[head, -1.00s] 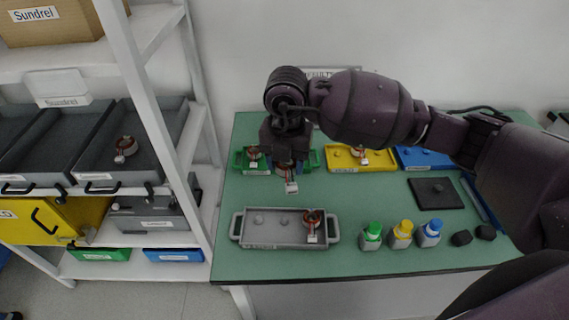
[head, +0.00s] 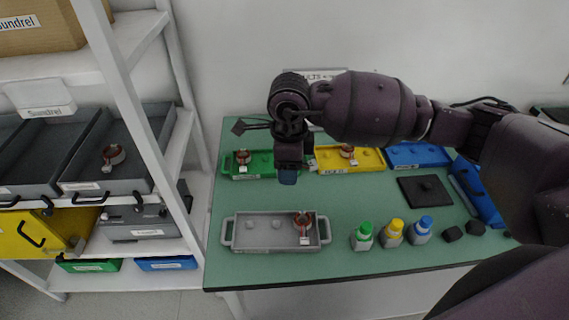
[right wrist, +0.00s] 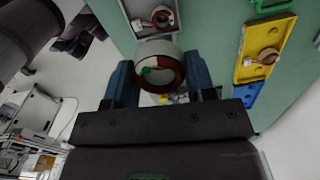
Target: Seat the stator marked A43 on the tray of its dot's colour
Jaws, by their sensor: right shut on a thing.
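My right gripper (head: 288,176) is shut on a copper and grey stator (right wrist: 160,66), which bears a green dot in the right wrist view. The gripper hides that stator in the head view, and no A43 marking is readable. The gripper appears in front of the right end of the green tray (head: 230,173), above the bench. A stator (head: 242,157) sits at the green tray's left. The yellow tray (head: 373,168) holds a stator (head: 347,151) at its left. The blue tray (head: 418,154) shows no stator. My left gripper is not in view.
A grey tray (head: 262,247) at the bench front holds a stator (head: 303,223) at its right. Green, yellow and blue capped bottles (head: 392,232) stand beside it. A black plate (head: 425,190) lies behind them. A shelf bin at left holds another stator (head: 113,156).

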